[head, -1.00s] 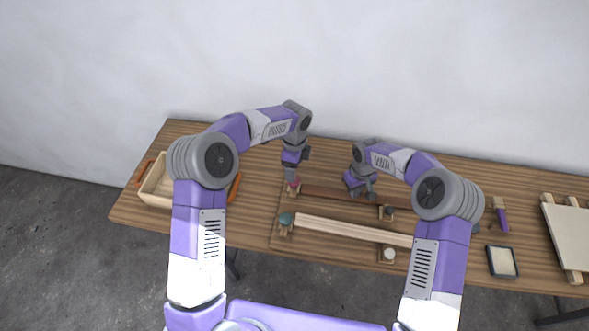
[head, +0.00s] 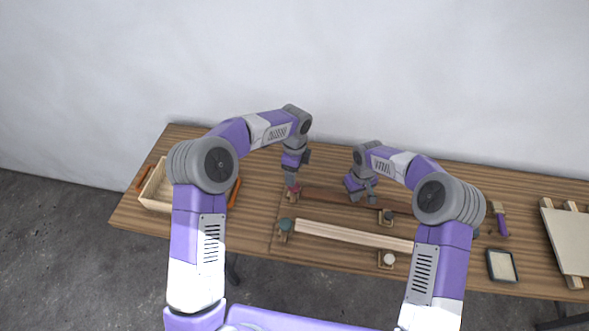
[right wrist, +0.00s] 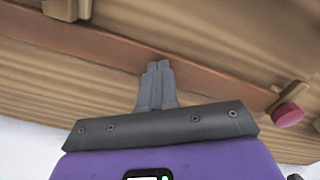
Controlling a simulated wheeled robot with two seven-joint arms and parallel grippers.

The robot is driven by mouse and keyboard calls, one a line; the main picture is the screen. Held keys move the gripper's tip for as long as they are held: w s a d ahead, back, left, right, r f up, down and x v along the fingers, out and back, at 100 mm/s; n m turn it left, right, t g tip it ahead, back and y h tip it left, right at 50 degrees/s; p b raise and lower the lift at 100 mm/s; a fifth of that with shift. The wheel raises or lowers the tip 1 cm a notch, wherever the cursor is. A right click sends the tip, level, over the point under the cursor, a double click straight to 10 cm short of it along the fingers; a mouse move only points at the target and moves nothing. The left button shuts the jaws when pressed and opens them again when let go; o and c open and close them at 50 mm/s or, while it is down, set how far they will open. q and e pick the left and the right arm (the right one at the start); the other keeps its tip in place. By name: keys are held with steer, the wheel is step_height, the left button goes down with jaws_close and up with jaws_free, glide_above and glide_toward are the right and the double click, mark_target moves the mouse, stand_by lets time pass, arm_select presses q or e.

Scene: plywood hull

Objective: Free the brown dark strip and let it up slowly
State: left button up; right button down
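The brown dark strip (head: 325,196) lies along the far side of the bench board; it also crosses the right wrist view (right wrist: 95,48). My right gripper (head: 370,197) is over its middle. In the right wrist view its two fingers (right wrist: 158,66) are together, with the tips at the strip's surface; nothing shows between them. A wooden clamp with a red knob (head: 294,189) is at the strip's left end; this knob shows in the right wrist view (right wrist: 289,116). My left gripper (head: 291,182) is down at that knob; its fingers are too small to read.
A pale strip (head: 350,234) lies nearer, with a green-knobbed clamp (head: 285,225) at its left end. Clamps with a dark knob (head: 389,215) and a white knob (head: 389,259) stand to the right. A wooden box (head: 155,190) is far left, a framed pad (head: 502,265) right.

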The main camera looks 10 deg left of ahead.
steer(key=shift+r+p, duration=0.65)
steer(key=shift+r, duration=0.75)
steer(key=shift+r+p, duration=0.6)
steer(key=shift+r, duration=0.55)
steer(key=shift+r+p, duration=1.35)
steer(key=shift+r, duration=1.05)
